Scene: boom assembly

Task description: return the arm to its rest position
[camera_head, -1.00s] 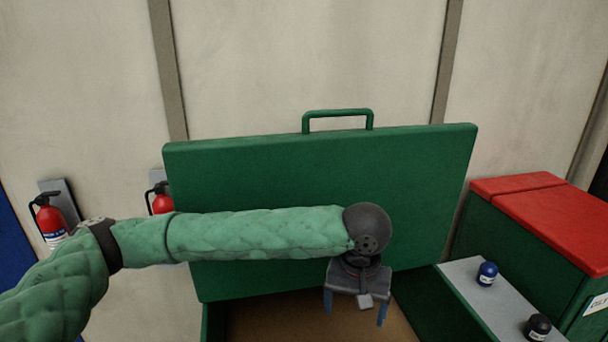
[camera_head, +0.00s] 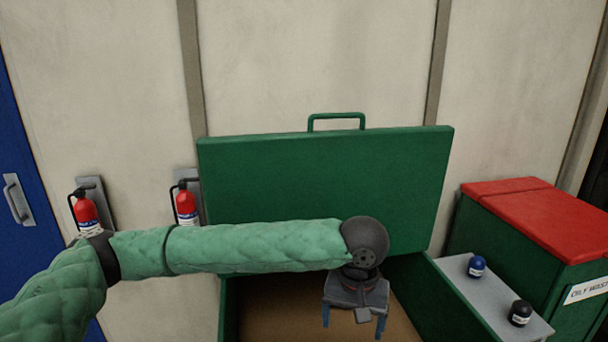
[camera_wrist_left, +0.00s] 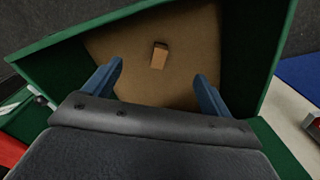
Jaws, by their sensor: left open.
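My left arm (camera_head: 240,246), in a green quilted sleeve, reaches in from the left across the head view. My left gripper (camera_head: 352,322) points down over the open green chest (camera_head: 228,310). Its two blue fingers are apart with nothing between them, as the left wrist view (camera_wrist_left: 160,85) also shows. Below the gripper, a small brown block (camera_wrist_left: 159,55) lies on the chest's tan floor in the left wrist view. The block is not visible in the head view. My right gripper is not in view.
The chest's raised lid (camera_head: 320,185) stands behind the arm. A grey ledge (camera_head: 495,300) on the right holds a blue-capped jar (camera_head: 477,267) and a black one (camera_head: 520,313). A red-topped green bin (camera_head: 545,220) stands beyond. Two fire extinguishers (camera_head: 87,212) (camera_head: 186,205) hang on the wall.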

